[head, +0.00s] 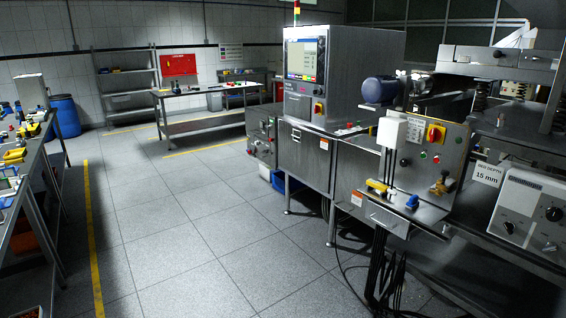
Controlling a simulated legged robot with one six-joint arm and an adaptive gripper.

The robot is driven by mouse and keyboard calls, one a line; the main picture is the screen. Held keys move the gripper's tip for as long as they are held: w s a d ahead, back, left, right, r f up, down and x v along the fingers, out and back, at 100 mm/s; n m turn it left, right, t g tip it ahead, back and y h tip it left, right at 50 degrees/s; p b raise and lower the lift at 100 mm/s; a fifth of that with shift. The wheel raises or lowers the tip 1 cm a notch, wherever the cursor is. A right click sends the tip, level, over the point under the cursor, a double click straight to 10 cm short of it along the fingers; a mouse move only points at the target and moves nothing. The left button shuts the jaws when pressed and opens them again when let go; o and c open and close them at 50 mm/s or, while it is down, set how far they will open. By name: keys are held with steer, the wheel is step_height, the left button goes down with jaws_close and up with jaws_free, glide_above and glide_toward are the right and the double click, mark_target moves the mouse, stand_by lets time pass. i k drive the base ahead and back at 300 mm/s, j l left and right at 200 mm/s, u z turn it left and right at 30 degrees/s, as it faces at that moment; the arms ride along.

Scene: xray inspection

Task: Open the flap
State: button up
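I cannot tell for sure which part is the flap. A metal inspection machine (345,60) with a screen (304,60) stands right of centre. A shut-looking front panel (305,155) lies below its controls. My gripper is not in view.
Dark cables (380,270) hang to the floor below the control panel. A cluttered bench (35,190) runs along the left edge, with a blue barrel (66,115) behind it. A table (205,95) stands at the back. The tiled floor (180,220) between is clear.

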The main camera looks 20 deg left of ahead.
mark_target(296, 105)
steer(key=i+j+u, duration=0.35)
steer(key=u, duration=0.15)
steer(key=i+j+u, duration=0.65)
steer(key=i+u, duration=0.15)
steer(key=u, duration=0.15)
steer(key=i+u, duration=0.45)
steer(key=i, duration=0.95)
steer(key=i+u, duration=0.1)
steer(key=i, duration=0.6)
steer(key=i+l+u, duration=0.1)
steer(key=i, duration=0.65)
steer(key=i+u, duration=0.8)
steer(key=i+l+u, duration=0.15)
steer(key=u, duration=0.25)
steer(key=i+u, duration=0.6)
steer(key=z, duration=2.7)
